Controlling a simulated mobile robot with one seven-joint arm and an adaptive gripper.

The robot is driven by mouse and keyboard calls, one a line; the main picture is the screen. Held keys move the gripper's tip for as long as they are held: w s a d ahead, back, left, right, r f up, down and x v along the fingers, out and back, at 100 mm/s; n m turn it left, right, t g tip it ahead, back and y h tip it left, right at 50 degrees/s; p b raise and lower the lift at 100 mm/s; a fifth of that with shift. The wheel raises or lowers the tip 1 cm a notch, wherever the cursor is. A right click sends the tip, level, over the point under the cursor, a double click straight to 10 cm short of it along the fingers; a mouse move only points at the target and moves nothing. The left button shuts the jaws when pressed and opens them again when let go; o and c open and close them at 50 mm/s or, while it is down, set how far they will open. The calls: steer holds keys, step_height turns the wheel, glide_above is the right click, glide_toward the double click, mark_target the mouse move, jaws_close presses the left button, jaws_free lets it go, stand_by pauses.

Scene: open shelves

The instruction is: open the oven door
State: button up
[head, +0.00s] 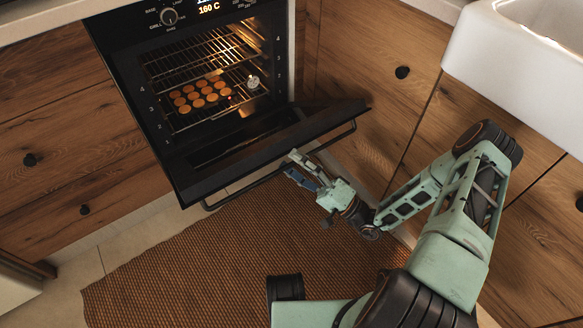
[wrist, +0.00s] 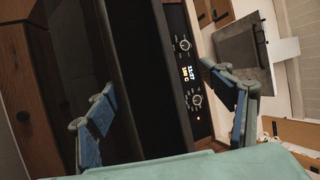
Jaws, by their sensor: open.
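The oven door (head: 255,145) is black and hinged at its bottom edge. It is tilted partway down, and the lit inside of the oven (head: 205,75) shows above it. A thin dark bar handle (head: 335,140) runs along the door's outer side. My gripper (head: 295,167) is open close to the middle of the handle, on the outer side of the door. In the wrist view its blue-padded fingers (wrist: 160,97) stand well apart with dark oven surfaces behind them. I cannot tell whether the fingers touch the handle or the door.
A rack with several round cookies (head: 200,93) is inside the oven. Wooden drawers (head: 80,140) stand left and cabinets (head: 370,85) right, below a white sink (head: 520,70). A brown woven rug (head: 190,265) covers the clear floor in front.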

steer(key=shift+s+r, duration=0.1)
steer(key=shift+r, duration=0.25)
steer(key=shift+d+f, duration=0.2)
steer(key=shift+f, duration=0.05)
steer(key=shift+c, duration=0.9)
steer(key=shift+s+d+f, duration=0.1)
steer(key=shift+d+f, duration=0.35)
steer(key=shift+f, duration=0.2)
steer(key=shift+s+d+f, duration=0.1)
steer(key=shift+d+f, duration=0.3)
steer(key=shift+f, duration=0.2)
steer(key=c, duration=0.6)
steer(key=shift+s+d+f, duration=0.15)
steer(key=shift+d+f, duration=0.65)
steer(key=shift+f, duration=0.5)
steer(key=shift+s+d+f, duration=0.1)
steer(key=shift+d+f, duration=0.65)
steer(key=shift+f, duration=0.5)
steer(key=shift+s+d+f, duration=0.15)
steer(key=shift+d+f, duration=0.65)
steer(key=shift+f, duration=0.5)
